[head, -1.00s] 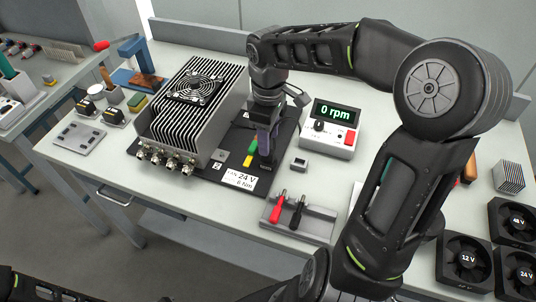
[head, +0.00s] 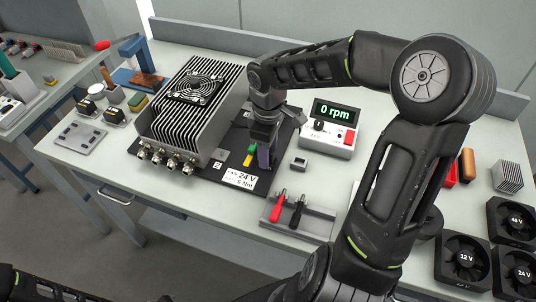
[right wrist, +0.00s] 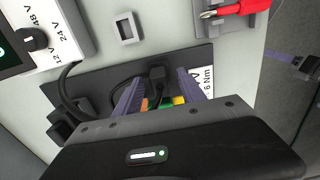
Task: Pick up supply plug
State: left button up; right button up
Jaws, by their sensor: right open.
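A black plug (right wrist: 157,76) with a cable, which looks like the supply plug, shows in the right wrist view between the purple fingers of my right gripper (right wrist: 160,92). The fingers are open and stand on either side of it, apart from it as far as I can tell. In the head view the right gripper (head: 262,156) points down at the black base plate (head: 207,172), right of the finned unit (head: 190,105). The plug is hidden there. A purple bar (right wrist: 290,56) at the wrist view's right edge looks like a left finger.
The supply box (head: 333,128) reading 0 rpm stands right of the gripper. A small grey socket block (head: 299,164) and a holder with red and black probes (head: 299,215) are near the front. Green and yellow blocks (head: 249,156) sit beside the gripper. Several fans (head: 464,262) stand at right.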

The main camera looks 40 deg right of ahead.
dwell(0.3)
grip_shut()
dwell(0.4)
